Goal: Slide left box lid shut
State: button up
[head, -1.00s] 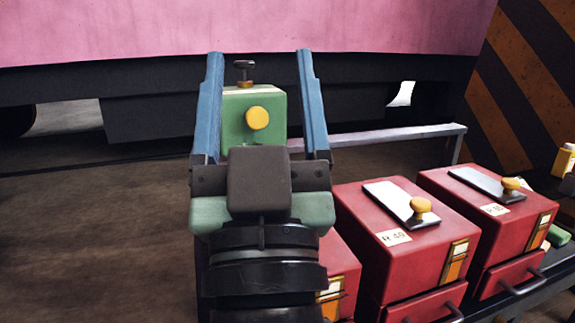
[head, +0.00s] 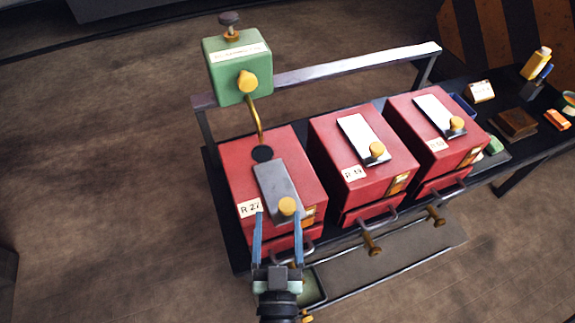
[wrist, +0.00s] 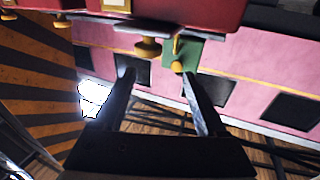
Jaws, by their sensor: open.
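The left box (head: 240,180) is red with a label that reads R 27. Its grey sliding lid (head: 275,180) sits toward the front of the top and carries a yellow knob (head: 288,205). A dark round hole (head: 262,154) shows uncovered behind the lid. My gripper (head: 279,214) is open and empty at the box's front edge, its two blue fingers pointing toward the lid. The knob appears near the right fingertip in the head view; I cannot tell the gap in depth. In the wrist view the open fingers (wrist: 158,77) have nothing between them.
A green tank (head: 238,70) with a yellow knob and a curved brass pipe stands behind the left box. Two similar red boxes, the middle one (head: 345,195) and the right one (head: 425,150), stand alongside. A metal rail (head: 345,68) runs behind them. Drawer handles project in front.

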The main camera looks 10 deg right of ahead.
aim_at(287, 193)
jog(key=s+f+g+p, duration=0.1)
jog(key=s+f+p, duration=0.1)
jog(key=s, duration=0.3)
jog(key=shift+h, duration=0.3)
jog(key=w+d, duration=0.1)
jog(key=w, duration=0.7)
jog(key=w+d, duration=0.1)
jog(key=w, duration=0.4)
jog(key=shift+w+d, duration=0.1)
jog(key=shift+d, duration=0.2)
grip_shut()
dwell(0.4)
